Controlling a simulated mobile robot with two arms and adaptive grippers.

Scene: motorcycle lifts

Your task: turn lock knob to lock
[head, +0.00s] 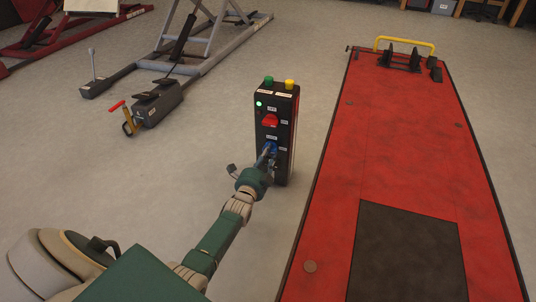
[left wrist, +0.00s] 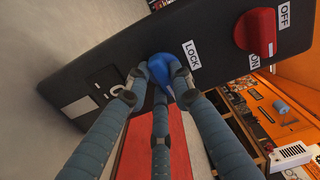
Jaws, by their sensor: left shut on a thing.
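The blue lock knob (left wrist: 161,72) is on the front of the dark control box (head: 278,168), below the red switch. It also shows partly behind my gripper in the head view (head: 271,147). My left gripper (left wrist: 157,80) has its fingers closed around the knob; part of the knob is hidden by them. A white LOCK label (left wrist: 191,54) sits beside the knob. The red switch (left wrist: 256,32), with ON and OFF labels, also shows in the head view (head: 270,120). My right gripper is in neither view.
A green button (head: 268,81) and a yellow button (head: 289,84) top the box, with a lit green lamp (head: 259,103) on its front. A red lift platform (head: 395,170) lies to the right. A grey lift (head: 205,50) stands behind left. Open floor surrounds the box's left side.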

